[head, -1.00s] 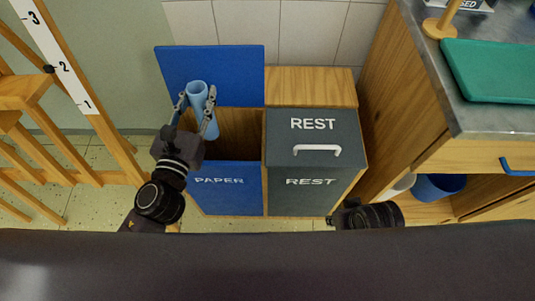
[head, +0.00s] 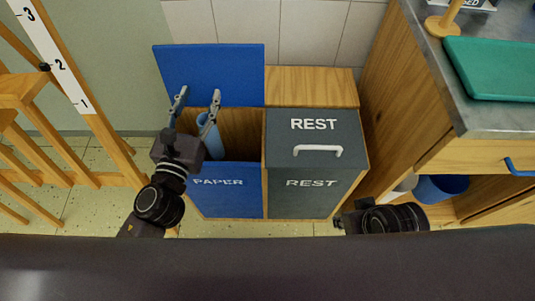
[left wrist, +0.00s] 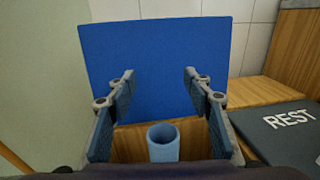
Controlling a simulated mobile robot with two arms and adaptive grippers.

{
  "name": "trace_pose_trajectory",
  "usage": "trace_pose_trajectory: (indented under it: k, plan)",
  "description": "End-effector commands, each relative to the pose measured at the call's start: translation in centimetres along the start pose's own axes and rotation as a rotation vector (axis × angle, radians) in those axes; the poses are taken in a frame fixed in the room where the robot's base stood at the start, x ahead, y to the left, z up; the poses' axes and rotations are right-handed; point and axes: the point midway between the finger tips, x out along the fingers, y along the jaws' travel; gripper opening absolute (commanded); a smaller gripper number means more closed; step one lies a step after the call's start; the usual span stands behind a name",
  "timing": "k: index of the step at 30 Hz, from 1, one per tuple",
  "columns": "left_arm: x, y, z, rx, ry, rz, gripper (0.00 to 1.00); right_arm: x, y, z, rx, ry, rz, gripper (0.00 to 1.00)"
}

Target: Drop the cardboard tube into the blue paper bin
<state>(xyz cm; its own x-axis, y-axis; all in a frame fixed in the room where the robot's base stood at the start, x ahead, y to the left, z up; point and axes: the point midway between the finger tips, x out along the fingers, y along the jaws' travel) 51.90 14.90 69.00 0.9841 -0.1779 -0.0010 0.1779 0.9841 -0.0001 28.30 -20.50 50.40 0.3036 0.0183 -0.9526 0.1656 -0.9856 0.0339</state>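The blue paper bin (head: 226,200) stands against the wall with its blue lid (head: 208,72) up and its wooden inside open. The light blue cardboard tube (head: 209,134) is inside the bin's opening, below my fingertips, roughly upright. It also shows in the left wrist view (left wrist: 163,143), below and between the fingers, apart from both. My left gripper (head: 196,100) is open above the bin's opening, its fingers spread, with nothing between the tips. The tube's lower end is hidden. My right arm shows at the lower right, but its fingers are not visible.
The grey REST bin (head: 313,140) with a shut lid stands right of the paper bin.

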Motion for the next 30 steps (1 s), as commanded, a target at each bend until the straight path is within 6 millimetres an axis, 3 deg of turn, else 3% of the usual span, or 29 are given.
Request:
trace_pose_trajectory:
  k: [9,14,30]
  plan:
    - [-0.1,0.0,0.0,0.000,0.001,0.000,0.52,0.1,0.0,0.0,0.000,0.000,0.000,0.26]
    - [-1.1,0.0,-0.1,0.000,0.003,0.001,0.52,0.0,0.0,0.0,0.000,0.000,0.000,0.26]
    - [-9.3,0.1,-0.2,-0.002,0.008,0.005,0.52,0.0,0.0,0.0,0.000,0.000,0.000,0.26]
